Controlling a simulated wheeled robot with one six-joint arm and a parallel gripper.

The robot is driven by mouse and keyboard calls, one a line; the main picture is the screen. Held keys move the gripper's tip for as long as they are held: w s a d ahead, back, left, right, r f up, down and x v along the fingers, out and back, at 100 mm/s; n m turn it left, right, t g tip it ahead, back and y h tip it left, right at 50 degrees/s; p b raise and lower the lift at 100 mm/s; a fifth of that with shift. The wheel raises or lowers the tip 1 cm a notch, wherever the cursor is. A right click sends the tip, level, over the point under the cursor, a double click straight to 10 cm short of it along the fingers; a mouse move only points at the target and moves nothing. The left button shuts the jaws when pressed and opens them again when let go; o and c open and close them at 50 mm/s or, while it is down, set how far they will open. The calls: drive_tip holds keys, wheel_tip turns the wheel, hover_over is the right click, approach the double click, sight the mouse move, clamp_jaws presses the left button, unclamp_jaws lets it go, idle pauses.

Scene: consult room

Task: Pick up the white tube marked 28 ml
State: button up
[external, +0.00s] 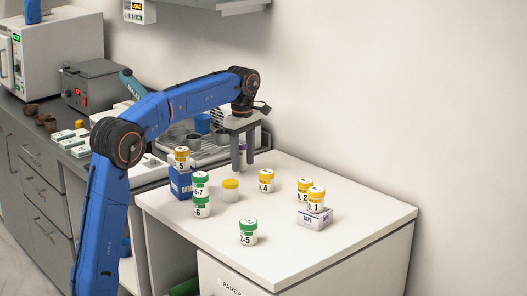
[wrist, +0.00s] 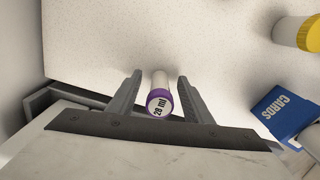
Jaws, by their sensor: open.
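The white tube (wrist: 159,84) lies in the middle of the wrist view, its purple cap (wrist: 159,103) marked "28 ml" facing the camera. My gripper (wrist: 160,76) is open, with one finger on each side of the tube. Narrow gaps show between the tube and both fingers, so it is not clamped. In the external view, my gripper (external: 243,166) points down at the back of the white cabinet top (external: 290,255). The tube is mostly hidden there behind the fingers.
Several yellow- and green-lidded pots stand in front of my gripper, the nearest a yellow-lidded one (external: 266,181). A blue box (external: 181,184), also in the wrist view (wrist: 284,113), carries a pot. A metal rack (external: 210,150) stands left.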

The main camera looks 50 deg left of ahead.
drive_tip(key=shift+f, duration=0.1)
drive_tip(key=c, duration=1.1)
